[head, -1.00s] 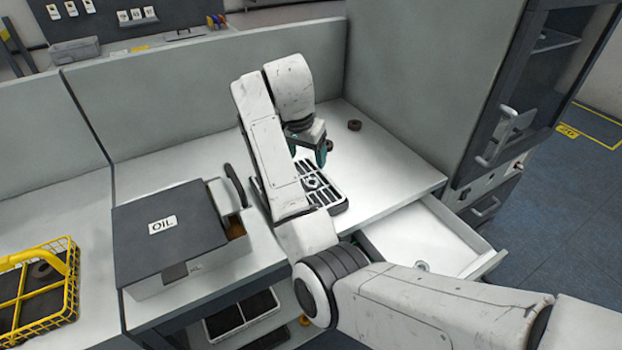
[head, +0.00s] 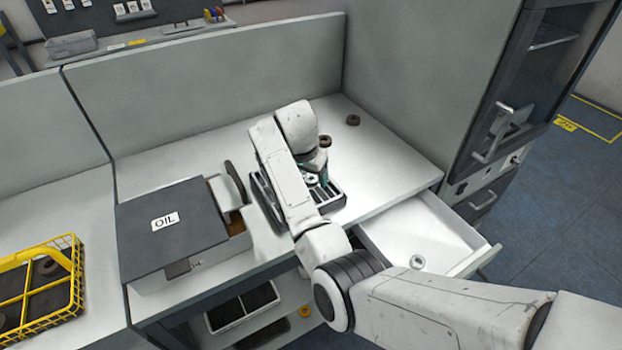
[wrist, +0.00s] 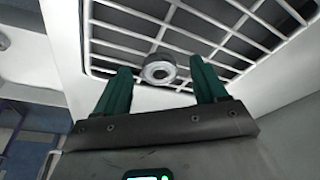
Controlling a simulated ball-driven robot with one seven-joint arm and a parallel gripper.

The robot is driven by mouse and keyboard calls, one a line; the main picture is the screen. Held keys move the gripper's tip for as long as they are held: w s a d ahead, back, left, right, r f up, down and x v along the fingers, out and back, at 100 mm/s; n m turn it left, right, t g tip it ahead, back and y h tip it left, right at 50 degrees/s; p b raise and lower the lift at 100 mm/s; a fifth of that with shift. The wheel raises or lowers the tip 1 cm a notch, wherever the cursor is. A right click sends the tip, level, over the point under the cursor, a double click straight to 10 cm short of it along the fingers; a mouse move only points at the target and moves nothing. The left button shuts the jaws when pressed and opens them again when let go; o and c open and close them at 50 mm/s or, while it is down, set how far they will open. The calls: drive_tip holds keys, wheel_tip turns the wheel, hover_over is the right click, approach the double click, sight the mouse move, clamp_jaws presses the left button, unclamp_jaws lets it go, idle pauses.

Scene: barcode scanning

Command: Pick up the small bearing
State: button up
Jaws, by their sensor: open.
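The small bearing (wrist: 159,69) is a grey metal ring on the white grid of the dark tray (wrist: 110,30). In the wrist view it lies between the two teal fingertips of my gripper (wrist: 160,66), with a gap to each finger. My gripper is open and empty. In the head view, my gripper (head: 322,182) is low over the tray (head: 328,207), and the bearing (head: 311,179) shows beside it. My arm hides part of the tray there.
An open drawer (head: 458,232) at the front right holds another metal ring (head: 417,261). A brown ring (head: 352,120) lies on the table behind the tray. An OIL box (head: 165,245) and a yellow wire basket (head: 75,285) stand to the left.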

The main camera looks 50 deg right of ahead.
drive_tip(key=shift+c, duration=0.3)
drive_tip(key=c, duration=1.1)
drive_tip(key=shift+r, duration=0.1)
